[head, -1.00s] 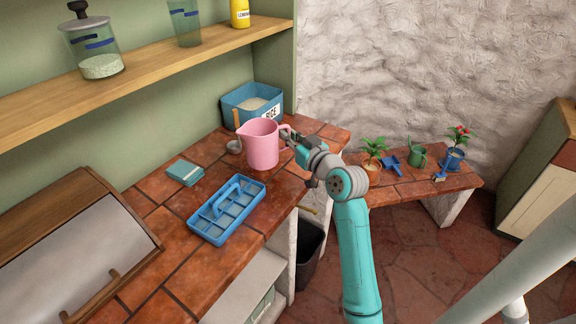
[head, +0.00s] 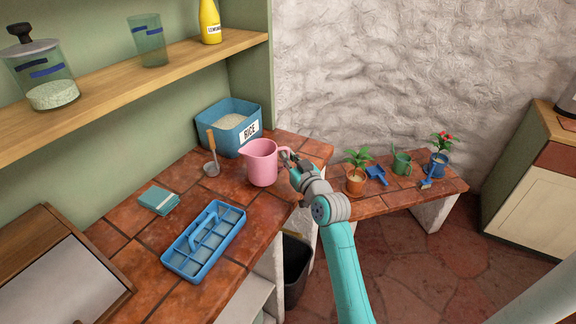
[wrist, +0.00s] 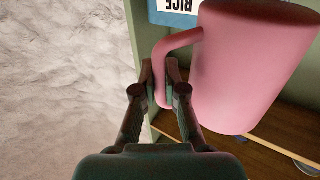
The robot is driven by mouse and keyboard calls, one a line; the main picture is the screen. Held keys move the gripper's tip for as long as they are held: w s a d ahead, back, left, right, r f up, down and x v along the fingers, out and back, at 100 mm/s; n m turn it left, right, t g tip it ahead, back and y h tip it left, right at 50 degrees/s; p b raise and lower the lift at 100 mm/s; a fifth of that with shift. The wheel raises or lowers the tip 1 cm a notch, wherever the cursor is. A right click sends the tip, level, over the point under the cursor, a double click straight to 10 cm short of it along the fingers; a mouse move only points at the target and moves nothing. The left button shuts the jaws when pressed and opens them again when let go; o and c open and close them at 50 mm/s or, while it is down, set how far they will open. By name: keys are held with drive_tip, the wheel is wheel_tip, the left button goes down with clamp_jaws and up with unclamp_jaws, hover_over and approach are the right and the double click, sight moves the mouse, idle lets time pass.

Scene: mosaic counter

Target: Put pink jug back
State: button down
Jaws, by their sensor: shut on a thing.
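The pink jug (head: 262,164) is upright at the right part of the tiled counter, in front of the rice box. My gripper (head: 287,158) is shut on the jug's handle from the right side. In the wrist view the jug (wrist: 250,70) fills the right, and the fingers of my gripper (wrist: 164,88) close around its handle. I cannot tell whether the jug's base touches the counter or hangs just above it.
A blue rice box (head: 228,132) stands behind the jug, with a scoop (head: 211,168) beside it. A blue divided caddy (head: 203,245) and teal coasters (head: 158,199) lie left. The wooden shelf (head: 110,97) holds jars and a yellow bottle (head: 210,22). A low bench with plants is right.

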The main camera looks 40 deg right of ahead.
drive_tip(key=shift+f, duration=1.5)
drive_tip(key=shift+f, duration=0.1)
drive_tip(key=c, duration=1.2)
unclamp_jaws()
drive_tip(key=shift+f, duration=0.1)
drive_tip(key=shift+c, duration=0.2)
